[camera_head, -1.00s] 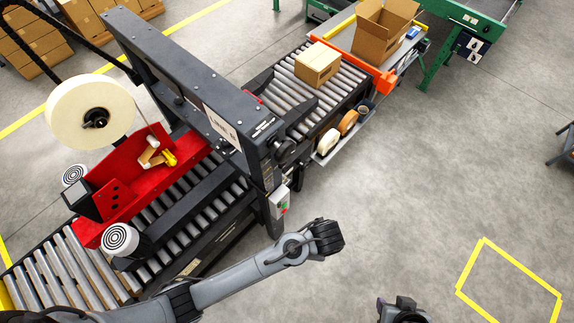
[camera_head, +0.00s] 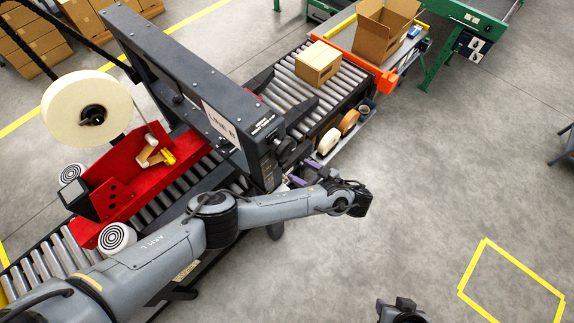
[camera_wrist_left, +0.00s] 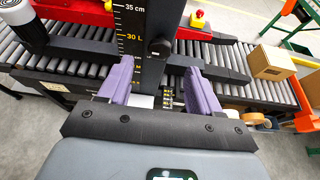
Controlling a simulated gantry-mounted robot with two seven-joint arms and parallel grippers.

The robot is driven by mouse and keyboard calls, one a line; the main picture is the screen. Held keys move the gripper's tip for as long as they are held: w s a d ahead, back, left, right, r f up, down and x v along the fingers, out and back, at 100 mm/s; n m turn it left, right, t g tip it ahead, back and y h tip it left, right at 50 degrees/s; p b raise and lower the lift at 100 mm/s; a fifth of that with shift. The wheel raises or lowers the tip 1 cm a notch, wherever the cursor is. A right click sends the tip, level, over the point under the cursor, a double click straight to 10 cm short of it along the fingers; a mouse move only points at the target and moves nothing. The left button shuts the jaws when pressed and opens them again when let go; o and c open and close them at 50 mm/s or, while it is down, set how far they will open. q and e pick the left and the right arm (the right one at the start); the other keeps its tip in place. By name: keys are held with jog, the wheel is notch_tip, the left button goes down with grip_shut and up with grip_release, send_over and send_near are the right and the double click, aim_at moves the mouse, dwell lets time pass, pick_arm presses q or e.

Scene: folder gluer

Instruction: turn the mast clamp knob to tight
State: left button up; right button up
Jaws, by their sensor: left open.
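The black mast clamp knob (camera_head: 286,150) is on the side of the dark mast in the head view. In the left wrist view the round knob (camera_wrist_left: 160,48) sits on the mast face beside a centimetre scale, just beyond the fingertips. My left gripper (camera_wrist_left: 160,76) is open and empty, its two purple fingers spread and pointing at the mast below the knob. In the head view its fingers (camera_head: 303,178) show close to the mast, partly hidden by my arm. Part of my right gripper (camera_head: 402,310) shows at the bottom edge; its jaws are unclear.
The red taping head (camera_head: 130,190) and tape roll (camera_head: 88,105) stand left of the mast. A closed carton (camera_head: 318,63) rests on the rollers beyond it. Tape rolls lie on a side shelf (camera_head: 345,135).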

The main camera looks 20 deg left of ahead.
aim_at(285, 163)
pick_arm(q)
jog(key=b+x, duration=0.3)
jog(key=x, duration=0.3)
jog(key=shift+a+f, duration=0.1)
jog(key=shift+w+a+f, duration=0.2)
jog(key=shift+w+a, duration=0.05)
jog(key=shift+a, duration=0.25)
jog(key=c, duration=1)
